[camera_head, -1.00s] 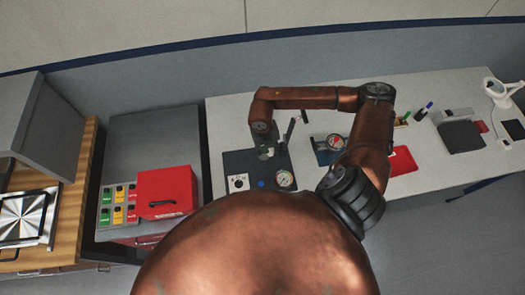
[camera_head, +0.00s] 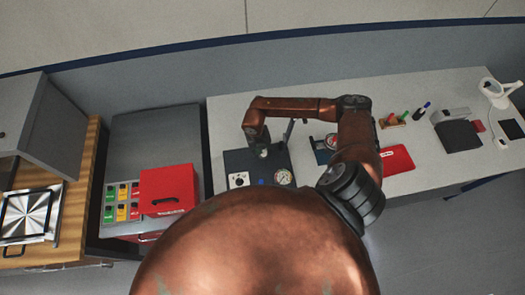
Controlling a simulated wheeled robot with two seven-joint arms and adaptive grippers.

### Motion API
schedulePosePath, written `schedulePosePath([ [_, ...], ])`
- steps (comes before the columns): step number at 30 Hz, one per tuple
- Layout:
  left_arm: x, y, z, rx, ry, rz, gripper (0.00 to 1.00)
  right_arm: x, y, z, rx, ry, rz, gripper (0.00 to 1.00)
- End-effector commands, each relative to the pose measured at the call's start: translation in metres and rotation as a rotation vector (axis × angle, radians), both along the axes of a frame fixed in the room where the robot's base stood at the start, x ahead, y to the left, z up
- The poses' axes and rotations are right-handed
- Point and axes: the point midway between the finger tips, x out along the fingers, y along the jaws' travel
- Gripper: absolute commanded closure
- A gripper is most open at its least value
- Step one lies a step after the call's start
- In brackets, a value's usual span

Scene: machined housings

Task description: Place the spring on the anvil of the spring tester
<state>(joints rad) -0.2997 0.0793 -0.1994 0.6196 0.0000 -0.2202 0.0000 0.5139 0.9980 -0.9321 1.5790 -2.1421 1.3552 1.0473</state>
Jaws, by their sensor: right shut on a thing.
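The spring tester (camera_head: 238,162) has a dark base plate on the bench, with a round dial gauge (camera_head: 284,177), a white square panel and a blue knob at its front. My right gripper (camera_head: 263,152) points down over the tester's base, beside its upright lever. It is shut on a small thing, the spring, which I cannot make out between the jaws. The anvil is hidden behind my right gripper and arm or too small to tell. I cannot tell whether the held spring touches the tester. My left gripper is not in view.
A blue device with a red-rimmed gauge (camera_head: 331,142) stands right of the tester, partly behind my arm. A red case (camera_head: 397,160), small coloured items (camera_head: 393,119) and a dark box (camera_head: 461,136) lie farther right. A red toolbox (camera_head: 167,188) sits on the grey cabinet at left.

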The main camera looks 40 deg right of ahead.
Motion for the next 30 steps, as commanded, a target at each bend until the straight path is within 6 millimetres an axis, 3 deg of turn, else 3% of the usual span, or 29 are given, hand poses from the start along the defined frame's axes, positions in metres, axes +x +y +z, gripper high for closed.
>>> schedulePosePath([
  [2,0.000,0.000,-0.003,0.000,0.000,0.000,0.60,0.000,0.000,-0.003,0.000,0.000,0.000,1.00],
  [3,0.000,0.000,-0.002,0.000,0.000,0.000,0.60,0.000,0.000,-0.002,0.000,0.000,0.000,0.73],
  [13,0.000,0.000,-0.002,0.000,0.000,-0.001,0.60,0.000,0.000,-0.002,0.000,0.000,0.000,0.50],
  [23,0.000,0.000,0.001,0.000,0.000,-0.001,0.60,0.000,0.000,0.001,0.000,0.000,0.000,0.50],
  [30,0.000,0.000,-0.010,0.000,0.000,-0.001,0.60,0.004,0.004,0.033,0.000,-0.005,0.002,0.50],
])
